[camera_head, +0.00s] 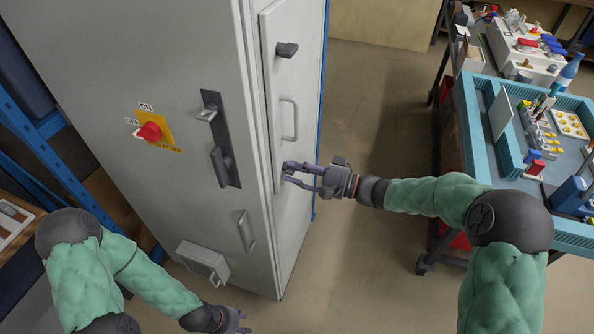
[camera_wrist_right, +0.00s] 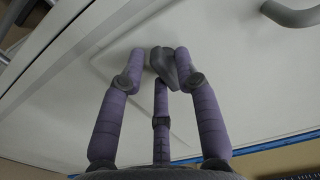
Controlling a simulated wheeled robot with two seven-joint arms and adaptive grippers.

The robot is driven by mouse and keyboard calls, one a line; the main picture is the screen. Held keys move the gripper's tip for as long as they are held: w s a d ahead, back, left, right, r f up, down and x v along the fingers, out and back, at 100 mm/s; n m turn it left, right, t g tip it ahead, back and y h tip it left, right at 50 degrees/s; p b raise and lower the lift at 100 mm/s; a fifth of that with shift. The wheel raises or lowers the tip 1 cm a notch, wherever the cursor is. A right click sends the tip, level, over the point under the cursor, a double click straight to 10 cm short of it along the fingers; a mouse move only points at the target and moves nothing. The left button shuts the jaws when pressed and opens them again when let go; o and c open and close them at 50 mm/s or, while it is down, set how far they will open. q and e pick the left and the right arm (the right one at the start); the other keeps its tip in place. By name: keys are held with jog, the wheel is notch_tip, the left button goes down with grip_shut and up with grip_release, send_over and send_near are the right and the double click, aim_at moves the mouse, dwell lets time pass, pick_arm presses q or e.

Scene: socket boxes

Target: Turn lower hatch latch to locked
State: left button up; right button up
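The lower hatch latch (camera_wrist_right: 164,66) is a small dark grey knob on the pale hatch; in the head view my fingers mostly hide it. My right gripper (camera_head: 287,173) is at the lower hatch corner. In the right wrist view its purple fingers (camera_wrist_right: 160,68) are spread around the latch, one on each side and one below. The right finger looks very close to the latch; I cannot tell if it touches. The upper hatch latch (camera_head: 287,49) points sideways from the hatch (camera_head: 272,85). My left gripper (camera_head: 236,322) is at the bottom edge, partly cut off, away from the cabinet.
The hatch handle (camera_head: 289,119) sits between the latches. The cabinet front has a red rotary switch (camera_head: 149,132), a dark lever handle (camera_head: 222,155) and a socket box (camera_head: 203,263). A blue workbench cart (camera_head: 470,115) stands at right. The floor between is clear.

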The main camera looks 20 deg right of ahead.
dwell(0.3)
jog(key=v, duration=1.2)
jog(key=s+a+f+n+g+h, duration=0.1)
jog(key=s+a+f+g+h, duration=0.2)
jog(key=f, duration=0.9)
jog(key=s+a+f+n+g+h+p, duration=0.1)
jog(key=s+a+f+g+h, duration=0.2)
jog(key=f, duration=0.9)
jog(key=s+a+f+n+g+h+p, duration=0.1)
jog(key=s+a+f+h, duration=0.4)
jog(key=f, duration=0.8)
jog(key=shift+s+a+n+g, duration=0.6)
jog(key=shift+s+a+g, duration=0.9)
jog(key=shift+s, duration=1.05)
